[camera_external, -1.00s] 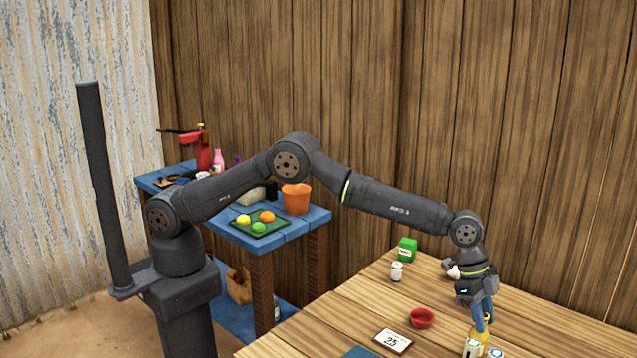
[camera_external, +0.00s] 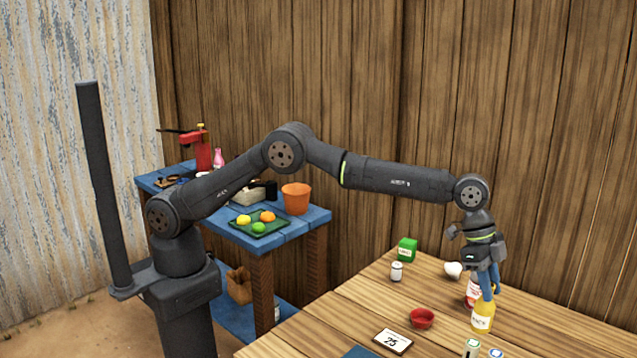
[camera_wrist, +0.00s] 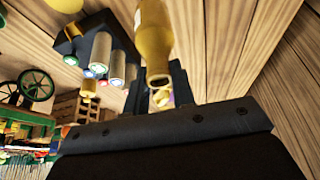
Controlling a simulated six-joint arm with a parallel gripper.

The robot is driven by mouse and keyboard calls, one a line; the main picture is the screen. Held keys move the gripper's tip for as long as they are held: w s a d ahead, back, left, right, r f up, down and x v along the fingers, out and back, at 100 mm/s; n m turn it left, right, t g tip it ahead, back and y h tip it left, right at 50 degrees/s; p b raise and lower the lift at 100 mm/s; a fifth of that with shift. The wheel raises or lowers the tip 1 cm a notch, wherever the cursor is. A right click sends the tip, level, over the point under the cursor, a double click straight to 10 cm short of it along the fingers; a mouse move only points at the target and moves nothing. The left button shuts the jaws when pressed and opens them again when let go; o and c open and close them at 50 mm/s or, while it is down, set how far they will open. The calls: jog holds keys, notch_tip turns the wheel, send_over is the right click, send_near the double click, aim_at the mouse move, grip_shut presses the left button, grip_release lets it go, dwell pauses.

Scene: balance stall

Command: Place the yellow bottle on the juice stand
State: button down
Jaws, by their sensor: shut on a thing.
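The yellow bottle (camera_external: 482,318) hangs roughly upright below my gripper (camera_external: 487,288), which is shut on it, over the right part of the wooden table. In the wrist view the bottle (camera_wrist: 153,40) shows with its neck towards the dark jaws (camera_wrist: 160,85). A red-and-white bottle (camera_external: 472,291) stands just behind and left of it; whether they touch, I cannot tell. No stand is clearly marked as the juice stand.
On the wooden table (camera_external: 330,318) are a red bowl (camera_external: 422,318), a price card (camera_external: 393,341), a white jar (camera_external: 396,271), a green box (camera_external: 407,249) and cans (camera_external: 472,348). A blue side table (camera_external: 318,214) holds a fruit tray and an orange bucket (camera_external: 296,198).

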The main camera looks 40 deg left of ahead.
jog(key=shift+r, duration=0.8)
jog(key=shift+w, duration=0.1)
jog(key=w+a+r+n+t, duration=0.1)
jog(key=w+a+r+n, duration=0.1)
jog(key=w+a, duration=1.25)
jog(key=w+a+r+n+t, duration=0.1)
jog(key=w+a+r+n, duration=0.1)
jog(key=w+a, duration=1.2)
jog(key=w+a+n+t, duration=0.1)
jog(key=a+n, duration=0.3)
jog(key=a, duration=2.8)
jog(key=w+a+f+n+y, duration=0.1)
jog(key=w+a+f+n, duration=0.1)
jog(key=a, duration=0.4)
jog(key=w+a+f+n+t+y, duration=0.1)
jog(key=w+a+f+n+y, duration=0.1)
jog(key=w+a+n, duration=0.2)
jog(key=w+a+f+n+t+y, duration=0.1)
jog(key=w+a+f+n, duration=0.1)
jog(key=a, duration=0.5)
jog(key=w+n, duration=0.1)
jog(key=n, duration=0.1)
jog(key=shift+a+n, duration=0.3)
jog(key=shift+n, duration=0.1)
jog(key=shift+f, duration=0.1)
